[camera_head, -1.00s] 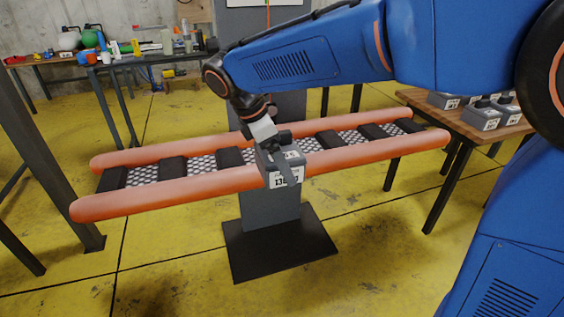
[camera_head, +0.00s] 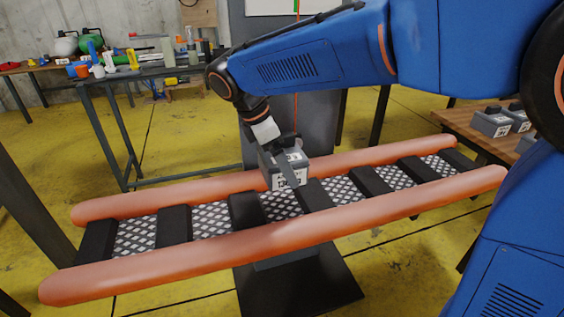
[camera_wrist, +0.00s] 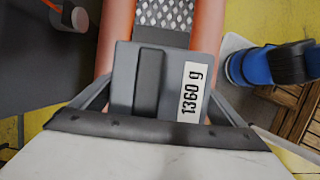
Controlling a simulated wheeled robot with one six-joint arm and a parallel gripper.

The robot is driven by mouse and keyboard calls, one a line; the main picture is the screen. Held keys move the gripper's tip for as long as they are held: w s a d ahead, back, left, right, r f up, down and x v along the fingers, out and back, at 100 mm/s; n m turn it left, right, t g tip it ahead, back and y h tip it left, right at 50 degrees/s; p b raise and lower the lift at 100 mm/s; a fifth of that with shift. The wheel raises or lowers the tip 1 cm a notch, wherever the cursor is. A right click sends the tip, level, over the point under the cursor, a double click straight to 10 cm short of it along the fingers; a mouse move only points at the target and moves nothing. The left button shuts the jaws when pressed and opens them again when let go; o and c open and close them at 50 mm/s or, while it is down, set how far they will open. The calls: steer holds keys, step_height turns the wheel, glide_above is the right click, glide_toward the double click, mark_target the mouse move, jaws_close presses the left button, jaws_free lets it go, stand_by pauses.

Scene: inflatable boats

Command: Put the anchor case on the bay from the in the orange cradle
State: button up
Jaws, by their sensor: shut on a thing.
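My gripper (camera_head: 284,160) is shut on a grey anchor case (camera_head: 270,178) with a white label. In the wrist view the case (camera_wrist: 122,80) sits between the two fingers, and its label reads "1360 g". The orange cradle (camera_head: 170,260) has two long orange tubes, with black crossbars and patterned bays (camera_head: 210,219) between them. The case is over the cradle's middle, hiding part of the far tube and the bay behind it. It looks held above the bays; the exact gap is hard to tell. No other case shows in the cradle.
More grey cases (camera_head: 491,122) stand on a wooden table (camera_head: 466,118) at the right. A dark table (camera_head: 165,72) with tools and bottles stands at the back left. A grey column (camera_head: 262,40) rises behind the cradle.

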steer(key=shift+w+a, duration=0.1)
steer(key=shift+w, duration=0.15)
steer(key=shift+f, duration=5.7)
steer(key=shift+f, duration=0.1)
